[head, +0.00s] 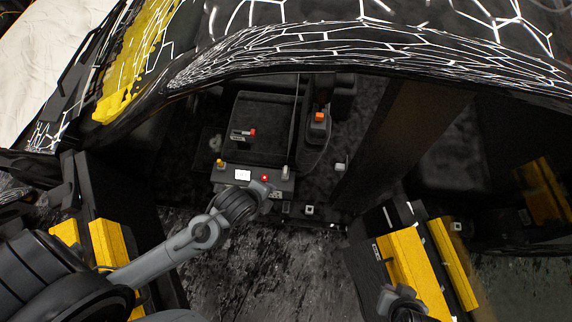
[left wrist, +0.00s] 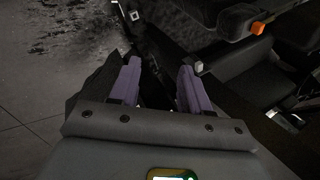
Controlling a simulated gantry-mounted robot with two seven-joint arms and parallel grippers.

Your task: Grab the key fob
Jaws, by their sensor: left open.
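I cannot pick out the key fob with certainty. A small dark item with a red end (head: 243,134) lies on the dark seat inside the car, but it is too small to identify. My left gripper (head: 268,187) reaches in from the left, at the front edge of a grey panel (head: 228,177) with small items on it. In the left wrist view its two purple fingers (left wrist: 158,78) are apart, with nothing visible between them. A dark grey end of my right arm (head: 400,300) shows at the bottom right; its fingers cannot be made out.
An orange buckle (head: 319,117) stands beside the seat and also shows in the left wrist view (left wrist: 258,28). The car's roof edge (head: 330,52) arches above the opening. Yellow-and-black blocks (head: 418,265) stand at right, and more yellow ones (head: 108,245) at left.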

